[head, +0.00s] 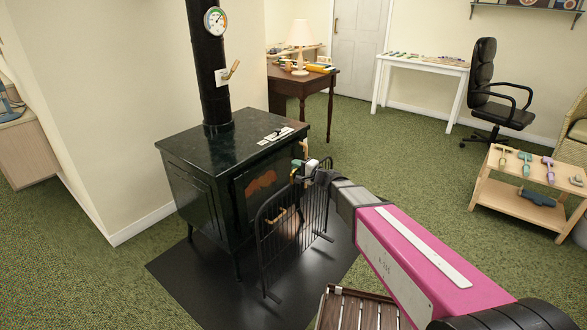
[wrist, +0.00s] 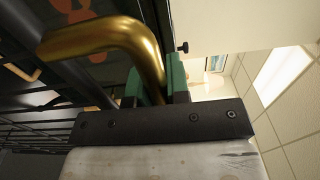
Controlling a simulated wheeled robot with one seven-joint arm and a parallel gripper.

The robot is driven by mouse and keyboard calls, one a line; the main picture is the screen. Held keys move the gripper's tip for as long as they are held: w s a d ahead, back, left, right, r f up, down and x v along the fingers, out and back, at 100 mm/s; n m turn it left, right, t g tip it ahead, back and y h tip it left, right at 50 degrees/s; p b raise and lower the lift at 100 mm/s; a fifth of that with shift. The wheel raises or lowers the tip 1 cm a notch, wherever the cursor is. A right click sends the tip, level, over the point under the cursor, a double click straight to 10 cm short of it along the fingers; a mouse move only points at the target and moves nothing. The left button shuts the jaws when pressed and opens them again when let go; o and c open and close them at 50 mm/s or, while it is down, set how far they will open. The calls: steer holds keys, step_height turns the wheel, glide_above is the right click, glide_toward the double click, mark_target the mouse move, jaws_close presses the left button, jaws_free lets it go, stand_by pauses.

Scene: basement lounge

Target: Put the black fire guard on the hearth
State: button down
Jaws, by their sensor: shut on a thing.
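The black fire guard (head: 292,228) is a barred panel standing upright in front of the stove's glass door. Its feet are over the black hearth plate (head: 190,287); I cannot tell whether they touch it. My gripper (head: 299,168) is at the guard's top edge, with the arm reaching in from the right. In the wrist view, the green fingers (wrist: 157,88) are shut on the guard's brass handle (wrist: 105,35). The guard's dark bars (wrist: 40,130) show at the left there.
The dark stove (head: 205,190) with its flue pipe (head: 207,70) stands on the plate behind the guard. A slatted wooden item (head: 355,310) is at the front, near my arm. A low wooden trolley (head: 525,185) is at the right.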

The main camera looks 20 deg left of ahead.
steer(key=w+f, duration=0.4)
steer(key=f, duration=0.2)
steer(key=shift+w+d+f, duration=0.25)
steer(key=shift+w+f, duration=0.05)
steer(key=shift+f, duration=0.15)
steer(key=c, duration=1.1)
jaws_free()
